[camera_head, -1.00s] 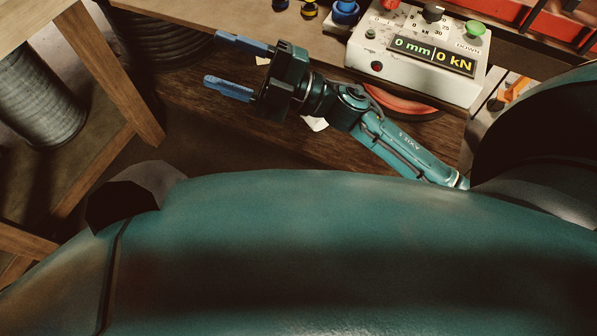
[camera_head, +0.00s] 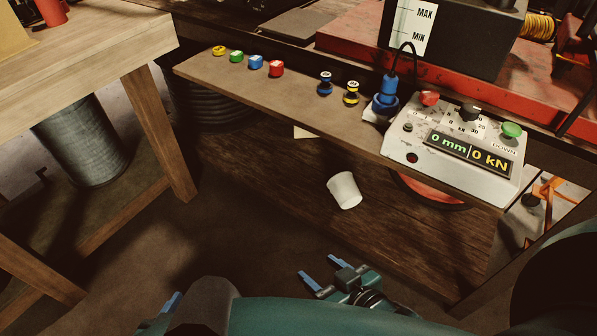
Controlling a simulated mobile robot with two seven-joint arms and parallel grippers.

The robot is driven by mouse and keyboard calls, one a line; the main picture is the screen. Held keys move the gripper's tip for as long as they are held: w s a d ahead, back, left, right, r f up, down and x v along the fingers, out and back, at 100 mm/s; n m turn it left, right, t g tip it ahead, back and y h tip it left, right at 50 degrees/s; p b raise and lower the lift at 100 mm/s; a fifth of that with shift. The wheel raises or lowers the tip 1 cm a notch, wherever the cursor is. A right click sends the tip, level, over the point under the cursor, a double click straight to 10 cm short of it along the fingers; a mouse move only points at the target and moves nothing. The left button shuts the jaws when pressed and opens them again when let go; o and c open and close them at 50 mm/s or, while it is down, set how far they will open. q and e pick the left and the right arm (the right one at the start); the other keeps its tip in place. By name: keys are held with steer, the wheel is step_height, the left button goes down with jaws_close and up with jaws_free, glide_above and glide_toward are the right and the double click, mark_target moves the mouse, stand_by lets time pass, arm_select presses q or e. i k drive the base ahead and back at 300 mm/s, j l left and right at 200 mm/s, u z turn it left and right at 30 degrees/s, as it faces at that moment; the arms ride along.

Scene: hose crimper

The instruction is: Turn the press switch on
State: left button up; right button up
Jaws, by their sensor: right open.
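The white press control box (camera_head: 440,178) sits at the right end of the wooden shelf. It has a red knob (camera_head: 429,98), a black dial (camera_head: 469,111), a green button (camera_head: 511,130) and a small red round part (camera_head: 412,158) on its front. Its display (camera_head: 468,154) is lit and reads 0 mm and 0 kN. I cannot tell which part is the switch. My right gripper (camera_head: 319,266) is open and empty at the bottom centre, apart from the box and lower left of it. Of my left gripper, only a blue finger (camera_head: 170,303) shows at the lower left; the rest is hidden.
A blue plug with a cable (camera_head: 388,90) stands just left of the box. Several coloured small parts, including a red one (camera_head: 276,68), line the shelf. A white cup (camera_head: 344,190) is tilted below the shelf. A wooden table (camera_head: 80,60) stands at left.

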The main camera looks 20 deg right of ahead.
mark_target(428, 96)
steer(key=k, duration=0.95)
